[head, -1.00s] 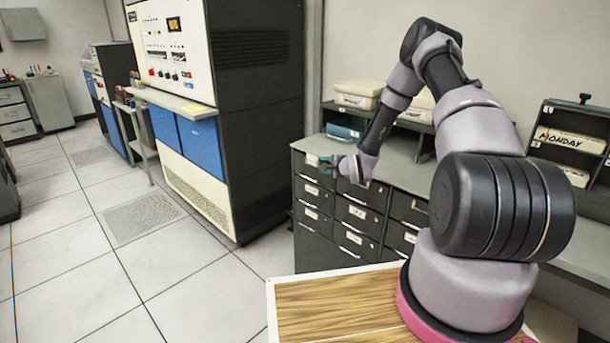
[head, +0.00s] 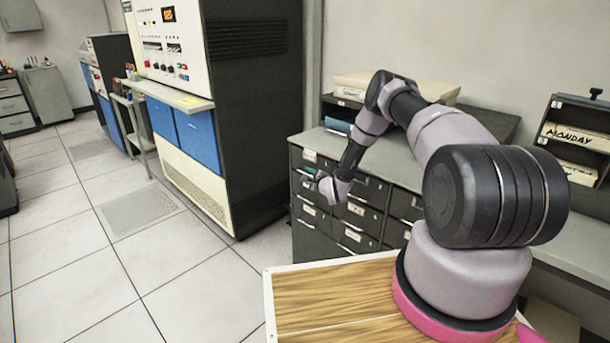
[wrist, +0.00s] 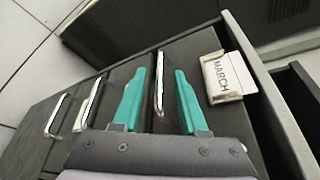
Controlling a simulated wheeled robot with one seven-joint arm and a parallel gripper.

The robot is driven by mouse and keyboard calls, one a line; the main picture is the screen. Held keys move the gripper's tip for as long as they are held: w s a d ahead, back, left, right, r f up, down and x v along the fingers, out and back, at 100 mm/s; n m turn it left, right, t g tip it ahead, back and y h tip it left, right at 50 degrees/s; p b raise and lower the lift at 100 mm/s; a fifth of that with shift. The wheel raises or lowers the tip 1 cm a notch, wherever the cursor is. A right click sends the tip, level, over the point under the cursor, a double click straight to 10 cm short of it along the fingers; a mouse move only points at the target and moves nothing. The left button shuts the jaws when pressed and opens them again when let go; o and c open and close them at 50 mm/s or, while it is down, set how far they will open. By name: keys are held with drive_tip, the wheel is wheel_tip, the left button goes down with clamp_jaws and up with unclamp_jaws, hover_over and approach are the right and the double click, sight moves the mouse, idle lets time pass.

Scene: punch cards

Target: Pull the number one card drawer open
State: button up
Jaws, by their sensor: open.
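The dark card cabinet (head: 311,240) stands behind my arm, with several drawers with metal pull handles. Its top left drawer has a white label (head: 309,156). In the wrist view a white label reading MARCH (wrist: 222,76) is on the drawer front nearest my gripper. My gripper (head: 312,174) is in front of the left drawer column. In the wrist view its teal fingers (wrist: 158,98) are open, one on each side of that drawer's upright-looking handle (wrist: 159,82). I cannot tell whether they touch it. The drawer looks shut. I cannot read a number one.
Lower handles (wrist: 86,106) lie left of my fingers in the wrist view. A tall computer cabinet (head: 255,110) stands left of the drawers. A wooden top (head: 325,305) is around my arm's base. Open tiled floor (head: 190,285) lies to the left.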

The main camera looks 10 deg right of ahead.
drive_tip(key=shift+x, duration=1)
drive_tip(key=shift+c, duration=0.4)
clamp_jaws()
idle(0.4)
